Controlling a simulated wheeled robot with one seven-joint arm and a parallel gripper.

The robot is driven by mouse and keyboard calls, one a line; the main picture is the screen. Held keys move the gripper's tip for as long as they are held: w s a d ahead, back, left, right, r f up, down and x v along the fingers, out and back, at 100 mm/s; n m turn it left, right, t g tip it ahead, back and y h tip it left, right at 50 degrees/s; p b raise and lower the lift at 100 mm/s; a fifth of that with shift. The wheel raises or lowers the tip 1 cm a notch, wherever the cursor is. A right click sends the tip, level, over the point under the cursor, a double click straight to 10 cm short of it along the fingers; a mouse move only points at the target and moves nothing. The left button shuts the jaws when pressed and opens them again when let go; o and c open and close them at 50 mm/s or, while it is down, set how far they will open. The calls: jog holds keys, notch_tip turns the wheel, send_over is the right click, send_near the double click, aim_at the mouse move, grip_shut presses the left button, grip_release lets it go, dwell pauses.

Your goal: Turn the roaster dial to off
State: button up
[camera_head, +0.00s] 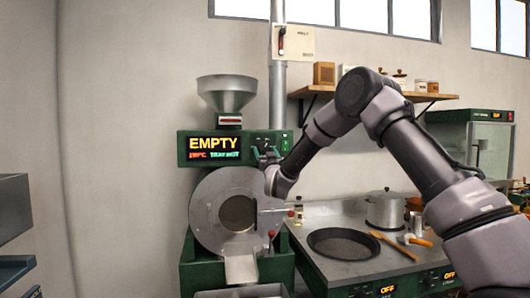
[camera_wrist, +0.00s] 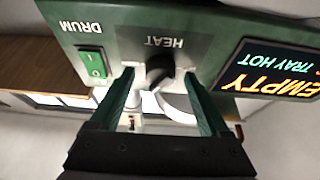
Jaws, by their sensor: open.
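The roaster (camera_head: 205,160) is a green machine with a round steel drum front and a hopper on top. Its display (camera_head: 214,149) reads EMPTY, with TRAY HOT below. The dark HEAT dial (camera_wrist: 161,70) shows in the wrist view, upside down, on the green panel. My gripper (camera_wrist: 158,77) is open, with its two green fingers on either side of the dial; I cannot tell whether they touch it. In the head view my gripper (camera_head: 266,157) is at the panel right of the display and hides the dial.
A green DRUM switch (camera_wrist: 92,63) sits beside the dial. A red-knobbed lever (camera_head: 271,235) stands in front of the drum. The stove counter (camera_head: 310,272) to the right holds a pan (camera_head: 343,243) and a pot (camera_head: 385,210). A shelf (camera_head: 430,97) hangs behind my arm.

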jog(key=shift+w+a+r, duration=0.1)
jog(key=shift+w+r, duration=0.05)
jog(key=shift+w, duration=0.15)
grip_shut()
